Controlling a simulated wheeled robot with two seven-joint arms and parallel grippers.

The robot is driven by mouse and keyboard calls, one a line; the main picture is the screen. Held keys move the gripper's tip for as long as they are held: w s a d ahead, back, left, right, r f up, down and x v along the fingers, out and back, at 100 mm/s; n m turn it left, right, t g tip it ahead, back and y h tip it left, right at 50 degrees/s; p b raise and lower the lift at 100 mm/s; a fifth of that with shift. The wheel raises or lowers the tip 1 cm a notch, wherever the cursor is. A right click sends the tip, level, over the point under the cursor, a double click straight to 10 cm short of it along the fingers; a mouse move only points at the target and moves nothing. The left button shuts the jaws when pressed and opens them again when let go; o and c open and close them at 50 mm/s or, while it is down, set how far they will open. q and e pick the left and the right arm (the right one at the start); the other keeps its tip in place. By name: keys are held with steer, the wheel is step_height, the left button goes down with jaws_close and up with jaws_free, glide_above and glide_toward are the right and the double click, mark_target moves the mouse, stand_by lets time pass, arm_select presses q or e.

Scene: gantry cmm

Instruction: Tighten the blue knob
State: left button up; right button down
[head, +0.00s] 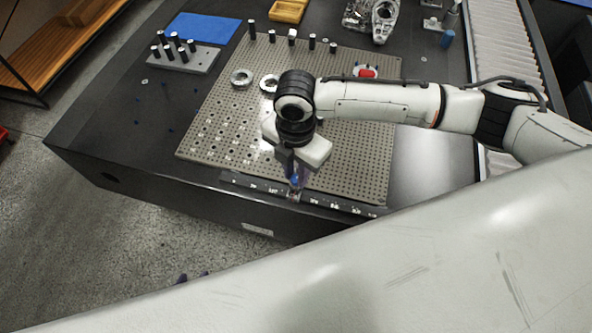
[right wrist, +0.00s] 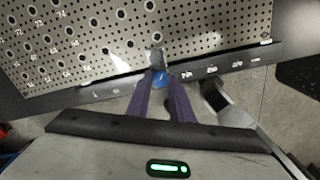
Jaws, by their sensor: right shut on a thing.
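The blue knob (head: 295,181) is at the front edge of the perforated plate (head: 350,150), by a dark strip with white labels. It also shows in the right wrist view (right wrist: 160,80). My right gripper (head: 297,178) reaches down from above, its purple fingers on either side of the knob and shut on it. The fingers and wrist hide part of the knob.
Metal rings (head: 241,77) and a red part (head: 366,72) sit on the plate. Several black pins (head: 272,36) stand along its back. A grey block with pins (head: 183,58) and a blue mat (head: 205,27) lie at the back left. A roller conveyor (head: 497,45) runs along the right.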

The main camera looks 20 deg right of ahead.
mark_target(295, 178)
steer(key=m, duration=0.4)
steer(key=shift+m, duration=0.4)
stand_by(0.4)
steer(key=c, duration=1.6)
jaws_free()
steer(key=shift+o, duration=0.2)
steer(key=shift+r, duration=0.1)
step_height(295, 178, up, 10)
steer(key=shift+r, duration=0.1)
